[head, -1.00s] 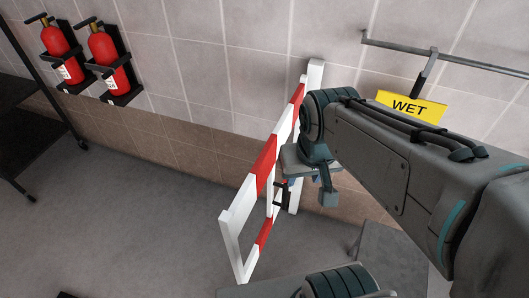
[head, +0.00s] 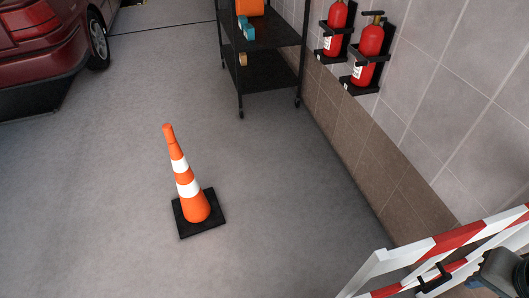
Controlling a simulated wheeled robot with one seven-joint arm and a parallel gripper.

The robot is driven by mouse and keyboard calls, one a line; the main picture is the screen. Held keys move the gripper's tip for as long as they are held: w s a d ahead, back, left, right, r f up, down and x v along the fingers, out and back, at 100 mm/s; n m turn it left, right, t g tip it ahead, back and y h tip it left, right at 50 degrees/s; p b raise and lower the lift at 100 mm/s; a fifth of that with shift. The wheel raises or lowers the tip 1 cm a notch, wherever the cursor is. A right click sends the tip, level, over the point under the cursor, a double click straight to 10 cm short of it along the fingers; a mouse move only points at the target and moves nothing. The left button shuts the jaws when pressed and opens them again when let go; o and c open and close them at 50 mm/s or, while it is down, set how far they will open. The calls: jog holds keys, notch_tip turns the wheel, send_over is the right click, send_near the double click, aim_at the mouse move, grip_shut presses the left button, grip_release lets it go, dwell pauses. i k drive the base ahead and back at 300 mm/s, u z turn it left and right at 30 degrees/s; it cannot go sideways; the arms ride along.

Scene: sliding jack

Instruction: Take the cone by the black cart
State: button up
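An orange cone (head: 194,205) with white bands and a square black base stands upright on the grey floor, left of the middle in the head view. The black cart (head: 268,72) stands beyond it, near the tiled wall, with orange and teal items on its shelves.
A red and white barrier (head: 440,243) stands at the lower right. Two fire extinguishers (head: 369,52) hang on the tiled wall. A dark red car (head: 45,40) is at the upper left. The floor around the cone is clear.

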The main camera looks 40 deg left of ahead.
aim_at(196, 210)
jog(key=u, duration=2.85)
jog(key=i, duration=2.25)
jog(key=z, duration=0.5)
